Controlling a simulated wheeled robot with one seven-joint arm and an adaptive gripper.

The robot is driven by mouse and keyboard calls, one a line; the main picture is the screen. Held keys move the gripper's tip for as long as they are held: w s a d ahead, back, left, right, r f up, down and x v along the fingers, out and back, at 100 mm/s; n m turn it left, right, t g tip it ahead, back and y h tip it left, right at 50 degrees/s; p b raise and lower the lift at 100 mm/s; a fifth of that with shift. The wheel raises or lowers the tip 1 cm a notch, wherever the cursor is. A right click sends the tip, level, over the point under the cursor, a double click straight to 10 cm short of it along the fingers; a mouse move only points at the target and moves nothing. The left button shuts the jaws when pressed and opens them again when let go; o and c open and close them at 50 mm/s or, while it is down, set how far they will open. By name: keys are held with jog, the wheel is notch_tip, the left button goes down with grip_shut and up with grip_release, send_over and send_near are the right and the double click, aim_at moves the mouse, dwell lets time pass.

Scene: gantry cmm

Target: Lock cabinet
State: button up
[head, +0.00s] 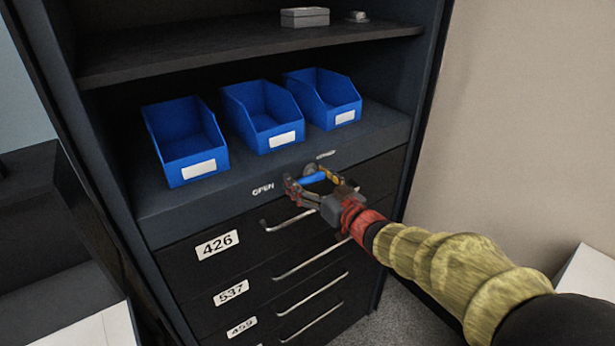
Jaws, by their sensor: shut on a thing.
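A dark cabinet (155,224) stands in front of me in the head view, with an open shelf above and drawers below. On the front band above the drawers is a blue lock handle (312,180) on a round grey base. The word "OPEN" (263,189) is printed to its left, and another label (325,155), too small to read, is above it. My gripper (312,176) is at the handle, its fingers closed around it. The handle lies roughly sideways, its left end toward "OPEN". The fingers partly hide the handle and its base.
Drawers labelled 426 (218,245), 537 (231,292) and 459 (241,327) have protruding bar handles just below my gripper. Blue bins (188,145) stand on the shelf above. A grey box (304,17) is on the upper shelf. A beige wall (530,120) is at right.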

aim_at(313, 159)
jog(key=m+p, duration=0.1)
jog(key=r+m+p, duration=0.1)
jog(key=p, duration=0.1)
jog(key=shift+w+d+r+m, duration=0.15)
jog(key=shift+m, duration=0.25)
jog(key=m+p, duration=0.3)
jog(key=d+r+m+p, duration=0.1)
jog(key=m+p, duration=0.1)
jog(key=shift+w, duration=0.35)
jog(key=m+p, duration=0.2)
jog(key=m, duration=0.1)
jog(key=d+m+p, duration=0.1)
jog(key=m+p, duration=0.1)
jog(key=shift+w+r, duration=0.2)
jog(key=shift+w, duration=0.2)
jog(key=shift+w+d+m+p, duration=0.1)
jog(key=shift+d+m+p, duration=0.1)
jog(key=shift+m+p, duration=0.35)
jog(key=shift+w+d+m+p, duration=0.15)
jog(key=shift+m+p, duration=0.2)
jog(key=shift+m, duration=0.3)
jog(key=shift+w+d+f+m+p, duration=0.1)
jog(key=shift+m+p, duration=0.25)
jog(key=shift+m, duration=0.15)
jog(key=shift+w+d+f+m+p, duration=0.1)
jog(key=shift+m+p, duration=0.2)
jog(key=shift+m, duration=0.2)
jog(key=o, duration=1.7)
